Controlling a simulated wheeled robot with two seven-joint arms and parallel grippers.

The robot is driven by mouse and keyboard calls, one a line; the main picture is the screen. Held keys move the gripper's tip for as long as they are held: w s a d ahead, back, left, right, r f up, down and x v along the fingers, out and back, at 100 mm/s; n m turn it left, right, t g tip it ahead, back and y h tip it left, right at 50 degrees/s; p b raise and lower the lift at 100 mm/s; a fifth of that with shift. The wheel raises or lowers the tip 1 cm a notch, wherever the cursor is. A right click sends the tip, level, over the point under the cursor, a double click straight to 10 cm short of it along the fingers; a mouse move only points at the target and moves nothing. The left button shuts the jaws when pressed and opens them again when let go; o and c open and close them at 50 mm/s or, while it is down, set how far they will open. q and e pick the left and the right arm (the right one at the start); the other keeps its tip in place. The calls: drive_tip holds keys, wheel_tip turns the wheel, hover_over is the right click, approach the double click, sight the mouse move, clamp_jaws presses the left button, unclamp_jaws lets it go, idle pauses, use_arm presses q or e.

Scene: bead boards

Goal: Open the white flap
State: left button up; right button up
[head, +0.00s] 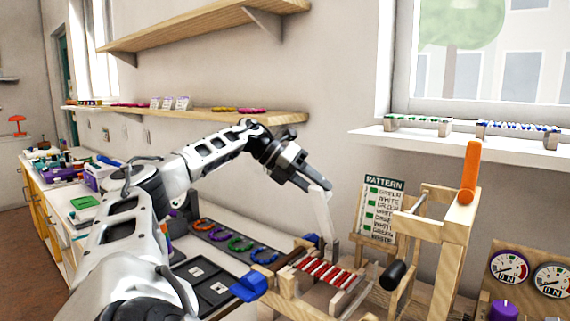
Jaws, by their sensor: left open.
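A narrow white piece, which looks like the white flap (322,215), stands tilted upward above the wooden bead frame (285,283). Its lower end is near a grey upright beside the row of red and white bars (325,273). My left gripper (318,186) reaches in from the upper left, its dark fingers pointing down and right at the top of the white piece. The gripper is open. Its fingertips overlap the white piece in this view; I cannot tell whether they touch it. My right gripper is not in view.
A wooden stand with an orange handle (469,172) and a black knob (392,275) rises right of the bead frame. A pattern card (380,208) stands behind. A blue clamp handle (248,287) sticks out in front. Dials (509,266) are at the far right.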

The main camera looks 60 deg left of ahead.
use_arm(q)
drive_tip(key=p+v, duration=0.2)
drive_tip(key=v, duration=1.1)
drive_tip(key=shift+p, duration=0.4)
drive_tip(key=shift+f, duration=0.1)
